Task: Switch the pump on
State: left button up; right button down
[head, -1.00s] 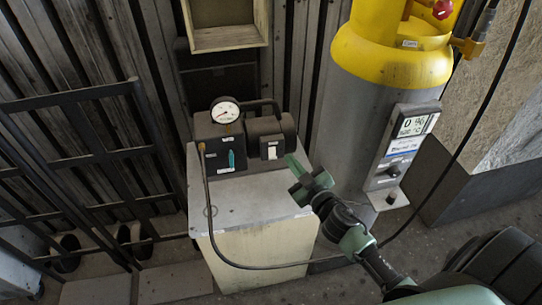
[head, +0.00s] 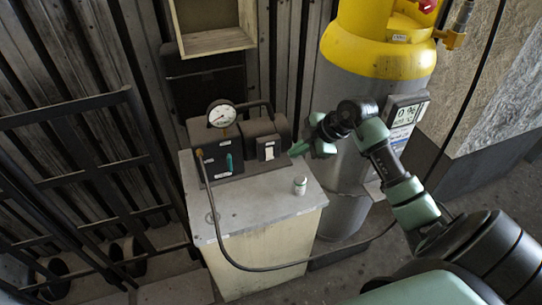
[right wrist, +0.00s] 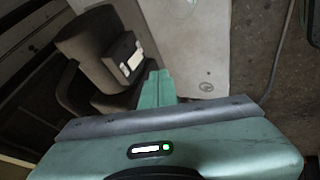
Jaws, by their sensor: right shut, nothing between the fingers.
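The pump (head: 240,148) is a dark unit with a round white gauge (head: 222,113) and a teal lever (head: 229,162) on its left part. Its motor block at the right carries a white switch (head: 268,151). The motor block (right wrist: 92,50) and the white switch (right wrist: 134,59) also show in the right wrist view. My right gripper (head: 293,151) is shut and empty, just right of the motor block, its green fingers pointing toward the switch. In the right wrist view its fingertips (right wrist: 158,82) seem apart from the switch. My left gripper is not in view.
The pump stands on a grey-topped cabinet (head: 230,212). A small white jar (head: 300,185) stands near its right edge. A yellow-topped cylinder (head: 375,50) with a display box (head: 404,115) is behind my right arm. A dark hose loops past the cabinet's front.

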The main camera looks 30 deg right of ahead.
aim_at(269, 153)
jog(key=w+a+f+p, duration=0.1)
jog(key=w+f+p, duration=0.1)
jog(key=w+f, duration=0.6)
jog(key=shift+w+f, duration=0.35)
jog(key=shift+w, duration=0.1)
dwell(0.5)
